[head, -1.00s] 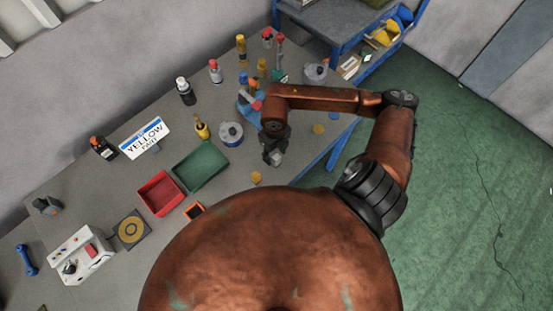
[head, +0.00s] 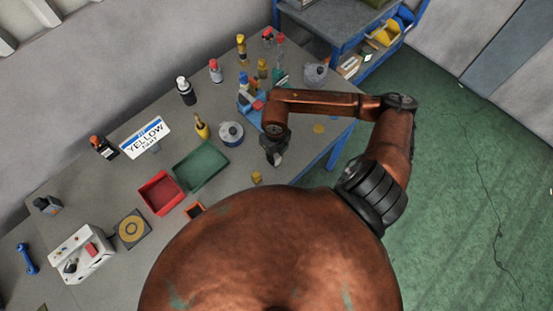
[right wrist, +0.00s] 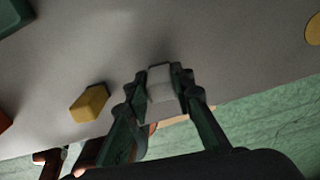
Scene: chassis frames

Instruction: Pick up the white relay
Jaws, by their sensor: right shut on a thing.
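The white relay (right wrist: 160,82) is a small pale block in the right wrist view. It sits between the two fingertips of my right gripper (right wrist: 163,92), which is shut on it. In the head view my right gripper (head: 274,156) is over the front right part of the grey workbench (head: 231,188), and a bit of the pale relay (head: 279,159) shows at its tip. The wrist view suggests the relay is close to the bench edge, but I cannot tell its exact height. My left gripper is not in view.
A yellow block (head: 257,176) lies near the gripper; it also shows in the wrist view (right wrist: 89,103). A green tray (head: 201,163) and red tray (head: 161,193) are to the left. A yellow disc (head: 319,128) lies right. Several bottles stand behind.

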